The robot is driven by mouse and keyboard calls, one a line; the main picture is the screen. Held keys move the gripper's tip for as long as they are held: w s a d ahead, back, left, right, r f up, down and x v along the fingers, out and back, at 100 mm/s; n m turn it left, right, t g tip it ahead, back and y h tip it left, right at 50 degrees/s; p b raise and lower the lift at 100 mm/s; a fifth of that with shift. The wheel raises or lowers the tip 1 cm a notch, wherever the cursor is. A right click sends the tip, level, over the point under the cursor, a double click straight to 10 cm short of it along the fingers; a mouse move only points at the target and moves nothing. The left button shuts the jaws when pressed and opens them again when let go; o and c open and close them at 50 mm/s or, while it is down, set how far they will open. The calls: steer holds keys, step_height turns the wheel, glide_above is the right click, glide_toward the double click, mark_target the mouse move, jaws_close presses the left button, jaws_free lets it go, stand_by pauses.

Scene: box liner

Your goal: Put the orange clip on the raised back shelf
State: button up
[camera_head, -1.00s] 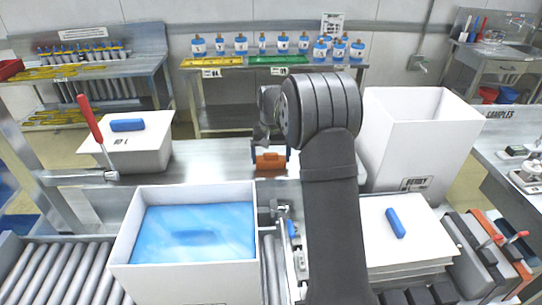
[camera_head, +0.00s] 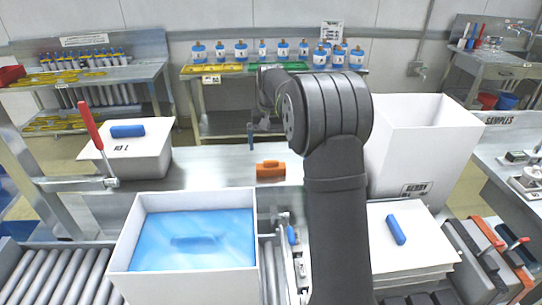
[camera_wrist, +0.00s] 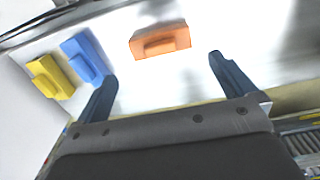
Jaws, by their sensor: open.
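The orange clip (camera_head: 270,170) lies on the raised back shelf (camera_head: 215,172), a grey metal surface behind the blue-lined box. Nothing holds it. In the wrist view the orange clip (camera_wrist: 160,41) lies flat beyond my fingertips, between their lines and apart from both. My gripper (camera_wrist: 163,66) is open and empty, its two dark blue fingers spread wide. In the head view my gripper (camera_head: 268,142) is above and behind the clip, partly hidden by my arm.
In the wrist view a blue clip (camera_wrist: 85,58) and a yellow clip (camera_wrist: 50,77) lie left of the orange one. A white box (camera_head: 190,280) with blue liner stands in front. A tall white box (camera_head: 425,150) stands right; a smaller one (camera_head: 140,160) with a blue block stands left.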

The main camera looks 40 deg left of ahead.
mark_target(271, 161)
step_height(271, 161, up, 4)
steer(key=shift+f, duration=0.1)
stand_by(0.4)
steer(key=shift+f, duration=4.4)
